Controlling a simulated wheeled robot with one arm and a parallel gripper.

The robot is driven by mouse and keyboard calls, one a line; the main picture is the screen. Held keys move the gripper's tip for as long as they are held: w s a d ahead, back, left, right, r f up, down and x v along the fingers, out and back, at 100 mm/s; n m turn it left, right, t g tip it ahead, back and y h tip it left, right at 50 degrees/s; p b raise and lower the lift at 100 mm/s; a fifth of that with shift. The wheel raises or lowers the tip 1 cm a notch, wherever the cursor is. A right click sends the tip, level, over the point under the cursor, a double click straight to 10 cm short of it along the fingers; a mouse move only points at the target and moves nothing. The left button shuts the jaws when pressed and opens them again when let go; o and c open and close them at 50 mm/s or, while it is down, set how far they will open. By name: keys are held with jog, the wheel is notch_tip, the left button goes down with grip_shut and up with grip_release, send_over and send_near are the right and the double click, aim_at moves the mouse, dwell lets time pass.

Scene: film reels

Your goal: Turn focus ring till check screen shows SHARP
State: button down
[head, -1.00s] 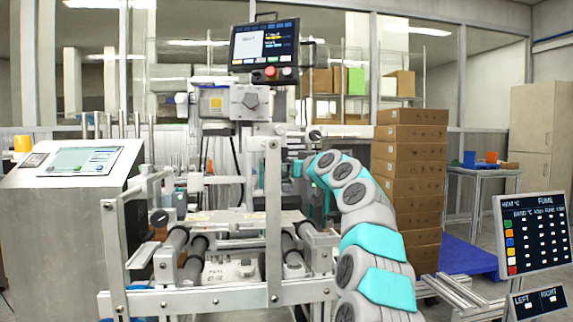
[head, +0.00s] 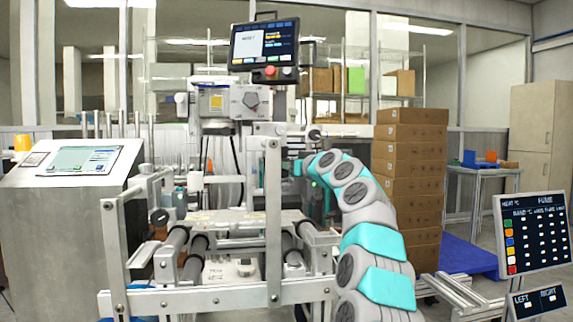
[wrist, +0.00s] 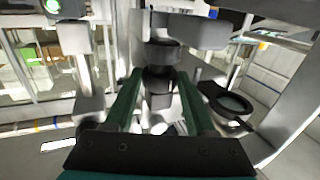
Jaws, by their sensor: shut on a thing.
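A dark, stepped cylinder, which looks like the focus ring (wrist: 160,82), stands between my fingers in the wrist view. My gripper (wrist: 160,76) is shut on it, with one green finger on each side. In the head view my arm reaches to the right side of the machine, and my gripper is small there and partly hidden by the frame, with the ring not clear. A black monitor (head: 265,45), which may be the check screen, stands above the machine.
The machine's metal frame (head: 273,215) and rollers stand left of my arm. A console (head: 60,200) is at far left. Stacked cartons (head: 410,170) stand behind my arm. A dark screen (head: 535,235) is at lower right. A dark round part (wrist: 228,103) sits right of my fingers.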

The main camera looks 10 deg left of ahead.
jog(key=shift+w+d+r+y+p, duration=0.2)
jog(key=shift+y+p, duration=0.1)
jog(key=shift+p, duration=0.15)
jog(key=shift+n+g+y+p, duration=0.3)
jog(key=shift+n+g+p, duration=0.1)
jog(key=shift+n+g, duration=0.1)
jog(key=shift+f+n+g+y, duration=0.2)
jog(key=shift+n+g+y, duration=0.1)
jog(key=shift+y, duration=0.1)
jog(key=shift+c, duration=1.2)
grip_release()
jog(key=shift+s, duration=0.1)
jog(key=shift+s+d+b, duration=0.2)
jog(key=shift+s+b, duration=0.15)
jog(key=b+v, duration=0.3)
jog(key=v, duration=0.4)
